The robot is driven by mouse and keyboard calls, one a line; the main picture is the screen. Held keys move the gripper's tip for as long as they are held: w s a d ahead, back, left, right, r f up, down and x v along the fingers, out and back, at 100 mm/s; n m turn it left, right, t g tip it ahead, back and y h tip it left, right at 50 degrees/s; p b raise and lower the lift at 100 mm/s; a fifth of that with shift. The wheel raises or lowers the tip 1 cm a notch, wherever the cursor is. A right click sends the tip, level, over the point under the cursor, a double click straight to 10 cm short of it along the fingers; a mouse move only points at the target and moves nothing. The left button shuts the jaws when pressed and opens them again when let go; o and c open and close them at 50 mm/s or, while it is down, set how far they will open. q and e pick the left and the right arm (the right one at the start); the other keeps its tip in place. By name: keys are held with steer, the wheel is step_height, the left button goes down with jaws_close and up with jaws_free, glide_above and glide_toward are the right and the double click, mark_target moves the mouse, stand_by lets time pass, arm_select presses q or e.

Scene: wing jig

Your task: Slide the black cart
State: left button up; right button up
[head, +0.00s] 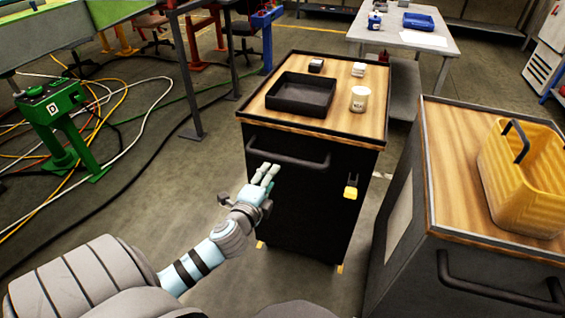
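The black cart (305,210) stands upright on the floor in the middle of the head view, with a wooden top and a dark bar handle (290,159) across its upper front. My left gripper (269,170) is in front of the cart, just below the handle in the picture. Its two pale fingers point up toward the handle with a small gap between them and nothing seen in it. The fingers do not appear to be around the bar; whether they touch the cart is unclear. My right gripper is out of view.
On the cart top are a black tray (300,104), a white cup (359,99) and small boxes. A second cart (455,245) with a yellow basket (525,180) stands close on the right. Cables and a green stand (62,125) lie left. A grey table (400,40) is behind.

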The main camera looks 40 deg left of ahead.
mark_target(281, 161)
arm_select(q)
steer(key=b+x, duration=0.1)
steer(key=x, duration=0.4)
steer(key=b+x, duration=0.1)
steer(key=x, duration=0.4)
steer(key=shift+w+a+f, duration=0.1)
steer(key=shift+w+f, duration=0.2)
steer(key=shift+w+a, duration=0.15)
steer(key=shift+w, duration=0.35)
jaws_close()
